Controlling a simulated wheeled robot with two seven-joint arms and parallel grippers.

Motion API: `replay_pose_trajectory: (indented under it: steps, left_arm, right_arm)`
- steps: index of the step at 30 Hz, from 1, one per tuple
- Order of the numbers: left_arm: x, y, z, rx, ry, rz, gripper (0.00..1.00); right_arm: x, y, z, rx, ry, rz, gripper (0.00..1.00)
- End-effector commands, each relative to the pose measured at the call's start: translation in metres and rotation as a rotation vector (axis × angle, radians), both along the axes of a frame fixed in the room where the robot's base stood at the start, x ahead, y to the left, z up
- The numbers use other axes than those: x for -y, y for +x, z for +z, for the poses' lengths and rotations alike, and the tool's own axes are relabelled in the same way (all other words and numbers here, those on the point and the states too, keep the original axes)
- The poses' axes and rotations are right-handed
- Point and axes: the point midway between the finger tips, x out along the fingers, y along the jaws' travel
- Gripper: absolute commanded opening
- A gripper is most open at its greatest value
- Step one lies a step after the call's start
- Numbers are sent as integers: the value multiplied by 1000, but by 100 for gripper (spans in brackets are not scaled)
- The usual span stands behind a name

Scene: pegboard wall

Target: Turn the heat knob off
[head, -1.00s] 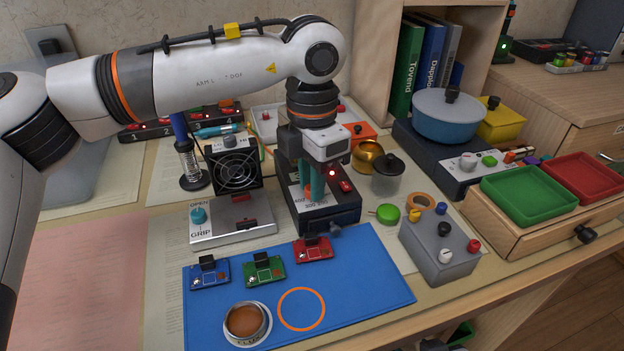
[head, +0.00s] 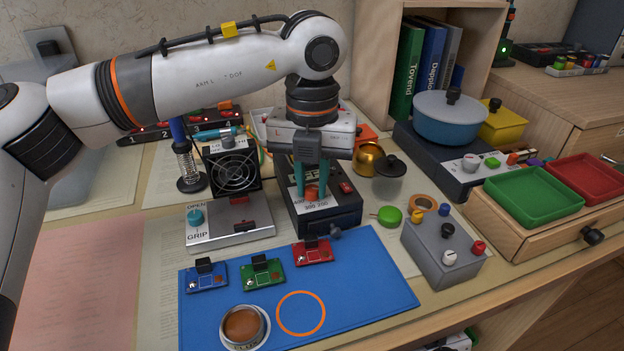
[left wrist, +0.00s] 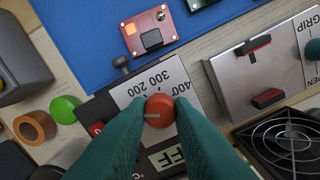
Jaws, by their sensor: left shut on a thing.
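The heat knob (head: 312,192) is an orange-red round knob on the sloped face of a dark heating unit (head: 338,216), beside a white scale printed 200, 300, 400. It also shows in the left wrist view (left wrist: 159,111), with a pale pointer line across it. My left gripper (head: 311,184) comes down from above, its teal fingers shut on the knob from two sides. In the left wrist view the display (left wrist: 166,158) shows the letters FF, partly hidden by the fingers. My right gripper is not in view.
A silver grip fixture (head: 230,222) and a black fan (head: 234,172) stand left of the unit. A blue mat (head: 370,282) with small boards lies in front. A grey box with knobs (head: 442,250) and a black-lidded jar (head: 389,182) stand to the right.

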Motion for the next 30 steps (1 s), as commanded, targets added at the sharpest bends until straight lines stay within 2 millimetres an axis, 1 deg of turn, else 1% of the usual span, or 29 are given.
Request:
replay_pose_trajectory:
  steps: [3,9,23,24,27,30]
  left_arm:
    - [0,1,1,4,-3,48,0]
    - [0,1,2,5,-3,89,0]
    - [0,1,2,6,-3,99,0]
    - [0,1,2,6,-3,98,28]
    - [0,1,2,5,-3,98,43]
    - [0,1,1,3,-1,97,43]
  right_arm:
    - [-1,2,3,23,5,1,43]
    - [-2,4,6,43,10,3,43]
    - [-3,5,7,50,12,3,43]
    - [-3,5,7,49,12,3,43]
    - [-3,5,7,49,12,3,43]
    - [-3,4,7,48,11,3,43]
